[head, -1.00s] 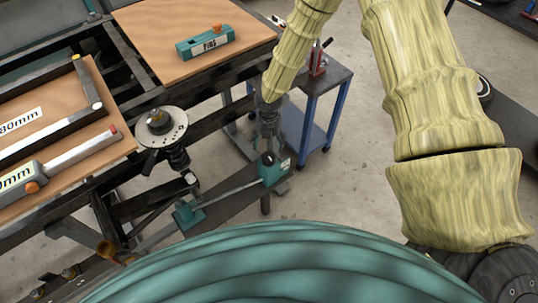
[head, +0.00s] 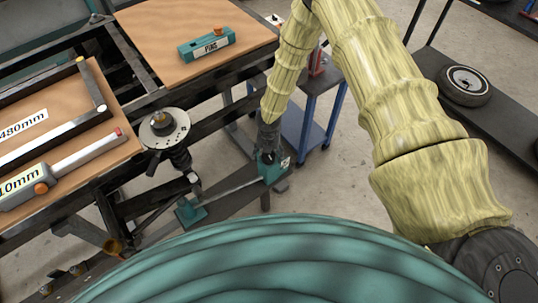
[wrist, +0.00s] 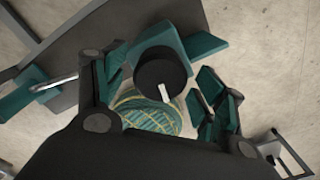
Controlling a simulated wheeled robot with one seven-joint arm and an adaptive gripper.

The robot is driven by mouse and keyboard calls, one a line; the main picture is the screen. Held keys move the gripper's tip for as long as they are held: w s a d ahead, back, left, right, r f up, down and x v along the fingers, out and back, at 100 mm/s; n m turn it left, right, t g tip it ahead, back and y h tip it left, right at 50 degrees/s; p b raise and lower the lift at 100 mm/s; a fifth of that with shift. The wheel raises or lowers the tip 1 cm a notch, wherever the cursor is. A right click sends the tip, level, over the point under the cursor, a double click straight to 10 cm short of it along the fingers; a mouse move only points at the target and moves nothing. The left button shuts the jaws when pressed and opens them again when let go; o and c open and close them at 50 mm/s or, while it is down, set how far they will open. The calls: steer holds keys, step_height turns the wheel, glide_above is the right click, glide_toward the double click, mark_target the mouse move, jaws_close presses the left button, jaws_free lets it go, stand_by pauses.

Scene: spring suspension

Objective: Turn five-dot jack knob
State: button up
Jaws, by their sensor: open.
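The teal jack (head: 273,172) stands at the right end of a grey rod, low beside the workbench. Its black knob (wrist: 161,78) has a white pointer mark and shows in the wrist view; in the head view my gripper hides it. A small white label (head: 285,162) is on the jack's side, its dots too small to count. My gripper (wrist: 165,84) is open, its teal-padded fingers on either side of the knob. I cannot tell whether they touch it. In the head view my gripper (head: 267,138) is directly above the jack.
A second teal block (head: 190,212) sits at the rod's left end. A spring with a round plate (head: 165,128) stands left of my gripper. A blue-legged cart (head: 318,115) is close on the right. A teal-and-yellow patterned round thing (wrist: 150,113) lies just below the knob.

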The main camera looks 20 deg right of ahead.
steer(key=shift+f, duration=0.65)
steer(key=c, duration=1)
steer(key=shift+c, duration=0.2)
